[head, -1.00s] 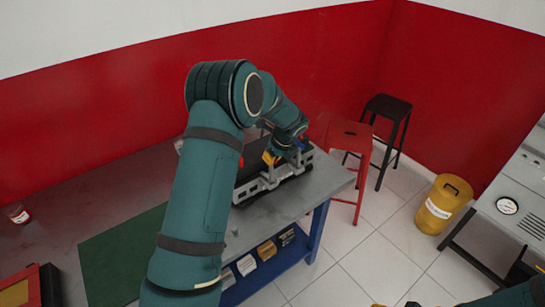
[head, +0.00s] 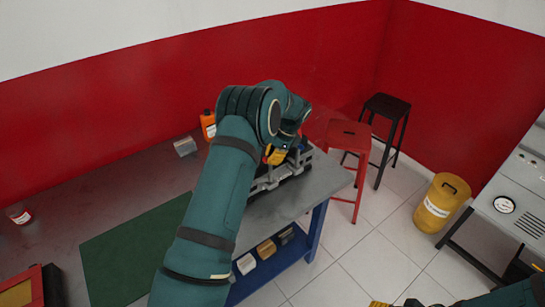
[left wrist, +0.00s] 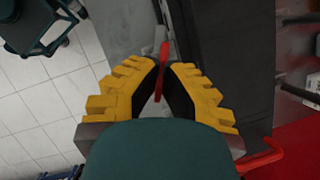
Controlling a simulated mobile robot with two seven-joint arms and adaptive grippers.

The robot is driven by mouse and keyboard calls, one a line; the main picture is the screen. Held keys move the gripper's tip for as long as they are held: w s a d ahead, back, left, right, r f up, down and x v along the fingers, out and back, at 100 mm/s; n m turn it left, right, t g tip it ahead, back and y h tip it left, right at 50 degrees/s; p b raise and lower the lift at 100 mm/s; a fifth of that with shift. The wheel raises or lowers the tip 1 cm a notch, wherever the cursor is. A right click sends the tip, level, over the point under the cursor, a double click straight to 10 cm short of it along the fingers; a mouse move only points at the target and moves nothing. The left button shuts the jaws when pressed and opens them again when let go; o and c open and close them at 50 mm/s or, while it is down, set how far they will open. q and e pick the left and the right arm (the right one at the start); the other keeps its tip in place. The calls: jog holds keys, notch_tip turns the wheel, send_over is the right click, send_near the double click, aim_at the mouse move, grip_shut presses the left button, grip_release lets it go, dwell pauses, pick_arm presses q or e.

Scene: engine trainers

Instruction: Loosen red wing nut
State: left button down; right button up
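The red wing nut (left wrist: 161,72) shows in the left wrist view as a narrow red piece between the yellow fingertips of my left gripper (left wrist: 164,68). The fingers are close on both sides of it, but I cannot tell whether they touch it. In the head view, my left gripper (head: 276,155) is low over the dark engine trainer (head: 292,168) at the bench's right end, and the wing nut is hidden there. A yellow tip of what looks like my right gripper (head: 380,304) shows at the bottom edge, well away from the bench.
The grey bench (head: 322,182) carries a green mat (head: 125,255), an orange bottle (head: 208,124), a grey block (head: 185,146) and a red-labelled jar (head: 18,214). A red stool (head: 348,135), a black stool (head: 388,107) and a yellow bin (head: 440,204) stand to the right.

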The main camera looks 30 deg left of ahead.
pick_arm(q)
jog(key=n, duration=0.2)
jog(key=n+g+h, duration=0.1)
jog(key=n, duration=0.1)
jog(key=shift+a+f+n+h, duration=0.15)
jog(key=shift+n+h, duration=0.15)
jog(key=shift+n, duration=0.1)
dwell(0.4)
jog(key=c, duration=1.1)
grip_release()
jog(key=shift+c, duration=0.2)
jog(key=shift+w, duration=0.1)
jog(key=v, duration=1.2)
